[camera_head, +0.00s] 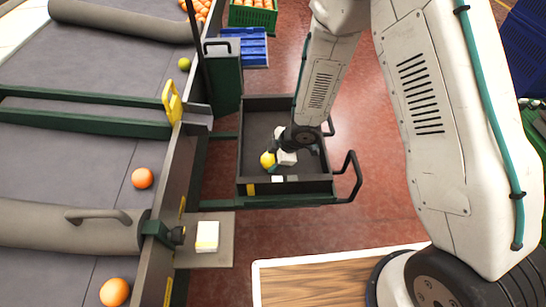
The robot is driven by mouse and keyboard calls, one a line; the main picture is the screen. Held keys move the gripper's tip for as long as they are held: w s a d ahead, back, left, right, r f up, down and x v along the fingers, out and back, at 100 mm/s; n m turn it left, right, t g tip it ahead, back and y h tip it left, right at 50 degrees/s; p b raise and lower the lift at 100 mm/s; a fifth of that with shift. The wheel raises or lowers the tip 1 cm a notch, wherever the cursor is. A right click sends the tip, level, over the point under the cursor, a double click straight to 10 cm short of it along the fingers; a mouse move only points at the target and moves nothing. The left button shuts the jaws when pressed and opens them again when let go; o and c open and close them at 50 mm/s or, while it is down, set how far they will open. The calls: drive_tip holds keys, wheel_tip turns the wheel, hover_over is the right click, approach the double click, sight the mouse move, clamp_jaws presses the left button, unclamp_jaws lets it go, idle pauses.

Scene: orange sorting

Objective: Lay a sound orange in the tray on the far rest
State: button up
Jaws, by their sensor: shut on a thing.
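My gripper (277,160) reaches down inside the dark tray (254,131) and is shut on a yellow round fruit (267,159). The fruit is near the tray's front left part; I cannot tell whether it touches the floor of the tray. Part of it is hidden by the gripper. On the grey belt at the left lie an orange (142,178), another orange (114,292) at the bottom and a yellow-green fruit (184,64) farther back.
The tray sits on a dark green frame with a black handle (349,178) at its right. A green post (225,80) and the belt's side wall stand left of it. Behind are a blue crate (247,47) and a green crate of oranges (253,17). A wooden top (320,280) is in front.

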drive_tip(key=o, duration=1.6)
drive_tip(key=shift+s+f, duration=0.1)
drive_tip(key=shift+r, duration=4.05)
